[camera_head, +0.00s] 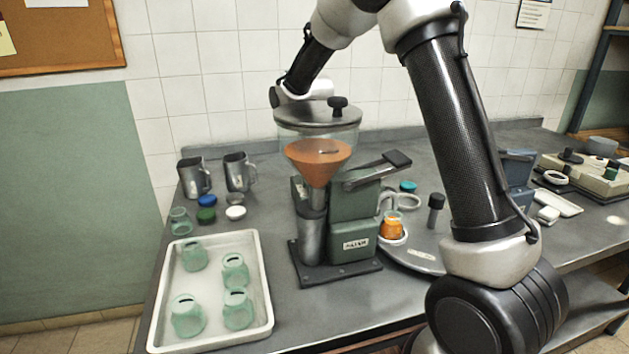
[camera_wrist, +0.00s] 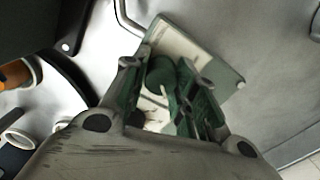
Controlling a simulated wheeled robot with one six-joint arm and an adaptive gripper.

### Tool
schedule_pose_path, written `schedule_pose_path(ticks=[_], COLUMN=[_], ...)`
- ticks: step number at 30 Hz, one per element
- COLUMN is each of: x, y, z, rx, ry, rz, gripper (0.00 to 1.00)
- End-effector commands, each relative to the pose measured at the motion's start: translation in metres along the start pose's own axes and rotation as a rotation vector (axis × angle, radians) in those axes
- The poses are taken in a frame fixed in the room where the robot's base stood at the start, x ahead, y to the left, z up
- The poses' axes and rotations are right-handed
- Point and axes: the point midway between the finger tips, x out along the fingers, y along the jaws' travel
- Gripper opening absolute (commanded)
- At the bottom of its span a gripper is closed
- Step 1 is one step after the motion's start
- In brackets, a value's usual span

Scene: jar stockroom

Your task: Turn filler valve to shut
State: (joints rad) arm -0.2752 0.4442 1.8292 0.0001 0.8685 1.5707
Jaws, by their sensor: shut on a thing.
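The green filler (camera_head: 355,225) stands on the bench with its clear hopper (camera_head: 318,150) holding orange filling. A metal lever with a dark grip (camera_head: 396,158) reaches up to the right from its body. My arm comes down behind the hopper lid, and my gripper is hidden there in the head view. In the wrist view my gripper (camera_wrist: 170,85) is shut on a small green rounded part, the filler valve (camera_wrist: 160,72), between its fingers. How far the valve is turned cannot be told.
A white tray (camera_head: 268,275) with several green glass jars lies at the left. Two metal jugs (camera_head: 239,172) and loose lids stand behind it. A jar of orange filling (camera_head: 392,226) stands right of the filler. My arm covers part of the bench's right side.

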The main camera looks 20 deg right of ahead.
Motion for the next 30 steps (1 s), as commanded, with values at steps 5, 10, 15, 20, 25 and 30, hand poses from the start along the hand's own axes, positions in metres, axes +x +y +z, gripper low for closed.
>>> schedule_pose_path(ticks=[5, 10, 15, 20, 25, 30], x=[-0.0005, -0.0006, -0.0007, -0.0008, -0.0008, -0.0009], y=[-0.0007, -0.0012, -0.0016, -0.0020, -0.0023, -0.0026], z=[-0.0002, -0.0001, 0.0000, 0.0002, 0.0004, 0.0007], rx=[-0.120, -0.274, -0.436, -0.589, -0.750, -0.911], ry=[0.000, 0.001, 0.001, 0.001, 0.001, 0.002], rz=[-0.001, -0.002, -0.002, -0.002, -0.002, -0.002], gripper=[0.04, 0.04, 0.04, 0.04, 0.04, 0.04])
